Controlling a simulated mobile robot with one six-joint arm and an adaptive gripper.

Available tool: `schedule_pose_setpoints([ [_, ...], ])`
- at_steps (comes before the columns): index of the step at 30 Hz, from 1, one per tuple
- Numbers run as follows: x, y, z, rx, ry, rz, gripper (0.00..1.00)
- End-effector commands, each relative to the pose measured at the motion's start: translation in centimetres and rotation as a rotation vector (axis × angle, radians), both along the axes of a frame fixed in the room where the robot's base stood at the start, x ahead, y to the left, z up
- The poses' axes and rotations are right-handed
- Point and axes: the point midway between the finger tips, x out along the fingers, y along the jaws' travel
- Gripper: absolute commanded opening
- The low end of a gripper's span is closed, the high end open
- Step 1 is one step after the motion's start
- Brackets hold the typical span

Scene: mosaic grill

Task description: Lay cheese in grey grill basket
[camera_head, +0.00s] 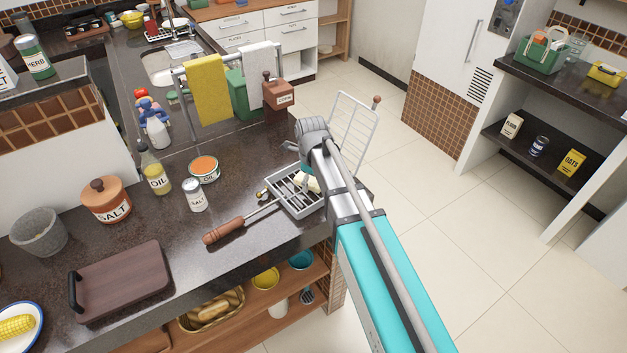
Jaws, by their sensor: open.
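The grey grill basket (284,203) lies on the dark counter near its right corner, with its wooden handle (223,232) toward the lower left. Its wire lid (356,122) stands raised behind my arm. Pale yellow cheese (308,184) shows at the far right part of the basket, partly covered by my arm; it appears to lie on the bars. My gripper (298,168) is open, just above and beside the cheese. My wrist and arm hide most of it, and I cannot see whether the fingers touch the cheese.
An orange-topped can (204,169), a white salt shaker (195,195) and an oil bottle (154,173) stand left of the basket. A brown cutting board (120,281) lies at the front left. A towel rack with a yellow towel (208,88) stands behind.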

Motion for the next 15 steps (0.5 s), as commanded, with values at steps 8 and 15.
schedule_pose_setpoints([
  [8,0.0,0.0,0.08,0.0,0.0,0.0,0.9],
  [15,0.0,-0.01,0.9,0.0,0.0,0.0,0.9],
])
